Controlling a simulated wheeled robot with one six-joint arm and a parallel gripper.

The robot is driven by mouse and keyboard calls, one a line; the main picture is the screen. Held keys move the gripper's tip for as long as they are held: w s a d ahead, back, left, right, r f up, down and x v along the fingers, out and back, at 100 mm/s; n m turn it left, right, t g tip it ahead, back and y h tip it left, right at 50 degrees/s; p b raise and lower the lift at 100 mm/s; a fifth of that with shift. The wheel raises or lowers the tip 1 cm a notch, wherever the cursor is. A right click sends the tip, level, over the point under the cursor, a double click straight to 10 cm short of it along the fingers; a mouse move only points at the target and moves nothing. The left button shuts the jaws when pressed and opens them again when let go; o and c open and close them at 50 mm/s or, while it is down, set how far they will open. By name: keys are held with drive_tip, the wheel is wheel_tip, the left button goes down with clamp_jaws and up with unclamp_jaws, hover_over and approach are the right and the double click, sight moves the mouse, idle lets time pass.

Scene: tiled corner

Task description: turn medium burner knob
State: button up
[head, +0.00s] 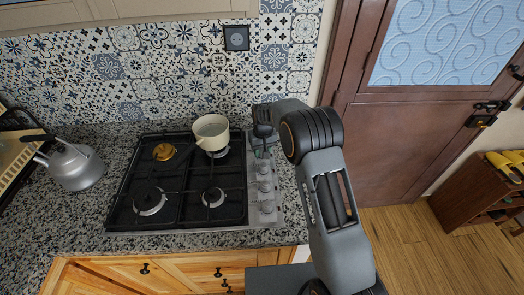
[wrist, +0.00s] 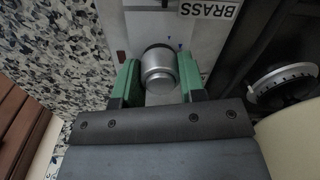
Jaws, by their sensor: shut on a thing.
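The gas hob (head: 120,225) has a column of silver knobs along its right side, with several visible, such as one knob (head: 266,206) near the front. My gripper (head: 262,150) is at the far end of this column, and my arm partly hides it. In the wrist view, my green-padded gripper fingers (wrist: 158,80) are on both sides of a round silver knob (wrist: 157,62) and shut on it. I cannot read any mark naming which burner the held knob serves.
A cream pot (head: 211,133) stands on the far right burner, close to my gripper. A brass-coloured burner (head: 164,152) is at the far left. A grey kettle (head: 75,167) stands on the speckled counter (head: 205,240) left of the hob. The tiled wall (head: 180,80) rises behind.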

drive_tip(key=n+b, duration=0.2)
drive_tip(key=n, duration=0.3)
drive_tip(key=shift+b, duration=0.3)
drive_tip(key=n+b, duration=0.1)
drive_tip(key=n, duration=0.4)
drive_tip(key=shift+a, duration=0.1)
drive_tip(key=shift+n, duration=0.3)
drive_tip(key=o, duration=0.9)
drive_tip(key=shift+r, duration=0.15)
drive_tip(key=r, duration=0.6)
drive_tip(key=r+b, duration=0.1)
drive_tip(key=r, duration=0.6)
drive_tip(key=shift+w+r, duration=0.2)
drive_tip(key=shift+r, duration=0.1)
